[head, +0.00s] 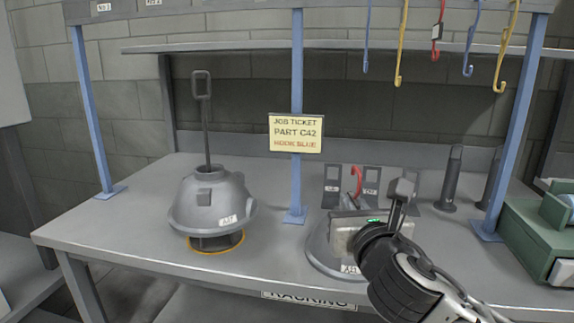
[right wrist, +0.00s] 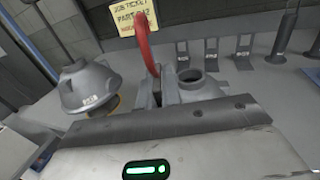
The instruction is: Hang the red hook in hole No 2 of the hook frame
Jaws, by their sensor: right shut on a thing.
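The red hook shows as a curved red rod in the right wrist view (right wrist: 147,45), rising from between my fingertips. In the head view its red top (head: 357,179) shows behind my right gripper (head: 354,201). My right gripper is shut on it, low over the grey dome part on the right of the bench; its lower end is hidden. The hook frame (head: 250,7) has blue posts and a grey top beam, with small white number labels at the upper left, too small to read surely. The beam's top is cut off. My left gripper is not in view.
Blue, yellow and red hooks hang from the beam at the upper right, one red with a tag (head: 437,34). A grey hood (head: 212,203) with an upright rod stands left. A yellow job ticket (head: 296,133) is on the middle post. Green drawers (head: 530,235) stand right.

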